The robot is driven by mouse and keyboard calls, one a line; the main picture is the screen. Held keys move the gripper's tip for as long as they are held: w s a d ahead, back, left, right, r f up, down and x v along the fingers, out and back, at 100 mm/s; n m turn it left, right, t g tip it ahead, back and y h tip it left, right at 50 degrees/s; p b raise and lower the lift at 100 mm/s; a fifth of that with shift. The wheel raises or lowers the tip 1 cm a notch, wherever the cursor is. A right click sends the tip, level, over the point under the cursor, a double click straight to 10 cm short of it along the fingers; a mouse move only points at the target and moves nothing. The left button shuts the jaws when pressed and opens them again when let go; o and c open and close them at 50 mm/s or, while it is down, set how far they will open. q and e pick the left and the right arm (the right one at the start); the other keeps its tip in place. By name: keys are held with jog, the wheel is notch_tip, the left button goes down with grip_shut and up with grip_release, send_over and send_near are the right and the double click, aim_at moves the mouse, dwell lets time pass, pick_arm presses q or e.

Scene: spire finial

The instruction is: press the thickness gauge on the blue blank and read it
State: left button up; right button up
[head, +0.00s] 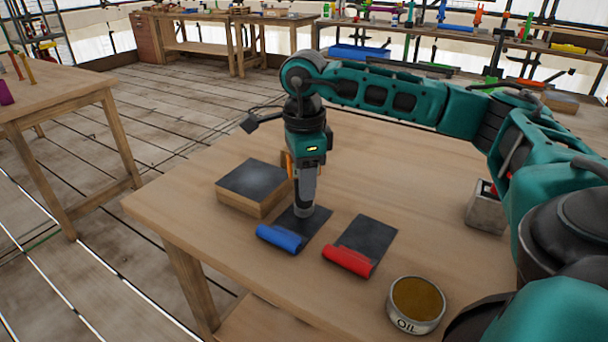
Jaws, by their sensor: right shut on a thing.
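The blue blank is a dark flat sheet (316,222) with a blue rolled end (279,238), lying on the wooden table. My right gripper (303,190) points straight down over its far part. It is shut on a slim grey piece that looks like the thickness gauge (303,211); the fingers hide most of it. The gauge's lower end meets the dark sheet in the picture; I cannot tell whether it presses on it. My left gripper is not in view.
A red-ended blank (368,236) lies just right of the blue one. A wooden block with a dark top (238,200) stands to the left. An oil tin (416,305) is near the front. A grey holder (483,212) stands at the right. The table's far middle is clear.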

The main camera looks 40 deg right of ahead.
jog(key=shift+f, duration=0.5)
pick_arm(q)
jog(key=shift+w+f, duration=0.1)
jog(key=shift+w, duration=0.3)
pick_arm(e)
jog(key=o, duration=1.2)
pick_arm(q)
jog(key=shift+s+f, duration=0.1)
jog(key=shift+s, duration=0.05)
pick_arm(e)
jog(key=shift+o, duration=0.2)
jog(key=shift+r, duration=0.15)
notch_tip(320, 180, up, 12)
jog(key=shift+f+p, duration=0.1)
jog(key=shift+p, duration=0.9)
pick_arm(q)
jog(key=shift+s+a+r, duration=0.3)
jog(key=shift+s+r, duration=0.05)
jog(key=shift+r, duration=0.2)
pick_arm(e)
jog(key=shift+r, duration=0.4)
